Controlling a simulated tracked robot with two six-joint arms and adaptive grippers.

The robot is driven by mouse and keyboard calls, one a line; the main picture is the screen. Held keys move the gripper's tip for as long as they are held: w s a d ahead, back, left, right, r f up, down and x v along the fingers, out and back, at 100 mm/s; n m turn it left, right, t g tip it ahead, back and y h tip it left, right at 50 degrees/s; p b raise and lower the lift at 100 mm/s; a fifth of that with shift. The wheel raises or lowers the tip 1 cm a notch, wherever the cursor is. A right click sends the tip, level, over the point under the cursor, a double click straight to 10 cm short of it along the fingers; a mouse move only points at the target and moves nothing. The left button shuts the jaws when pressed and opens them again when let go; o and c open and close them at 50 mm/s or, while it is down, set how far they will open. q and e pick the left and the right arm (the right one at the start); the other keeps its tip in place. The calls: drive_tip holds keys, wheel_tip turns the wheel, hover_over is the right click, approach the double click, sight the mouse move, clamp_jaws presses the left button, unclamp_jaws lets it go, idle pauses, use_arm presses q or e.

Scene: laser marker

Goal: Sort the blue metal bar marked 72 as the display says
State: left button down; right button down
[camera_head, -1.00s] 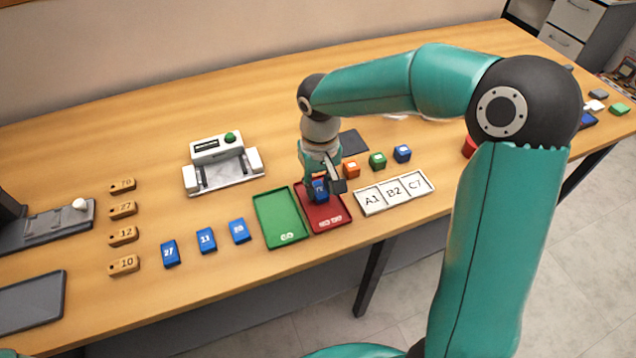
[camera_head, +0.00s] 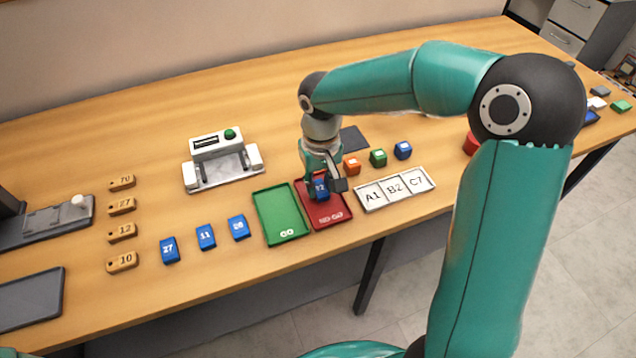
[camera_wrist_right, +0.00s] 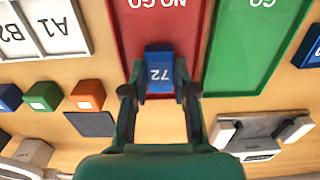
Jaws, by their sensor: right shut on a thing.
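The blue metal bar marked 72 (camera_wrist_right: 159,72) is between the fingers of my right gripper (camera_wrist_right: 159,92), which is shut on it. In the head view the bar (camera_head: 319,188) is over the red NO GO tray (camera_head: 328,219), low down at its back part; I cannot tell if it touches the tray floor. The green GO tray (camera_head: 281,216) lies directly left of the red one. The device with a display and a green button (camera_head: 217,146) stands behind the trays; its display is too small to read. My left gripper is not in view.
Other blue bars (camera_head: 206,237) stand in a row left of the green tray. Numbered wooden tags (camera_head: 122,206) lie farther left. Small orange, green and blue cubes (camera_head: 378,157) and a white A1-B2-C7 tray (camera_head: 394,190) are on the right.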

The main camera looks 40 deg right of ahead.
drive_tip(key=shift+f+b, duration=0.4)
idle(0.9)
drive_tip(key=c, duration=0.8)
unclamp_jaws()
drive_tip(key=shift+c, duration=0.2)
wheel_tip(320, 180, up, 12)
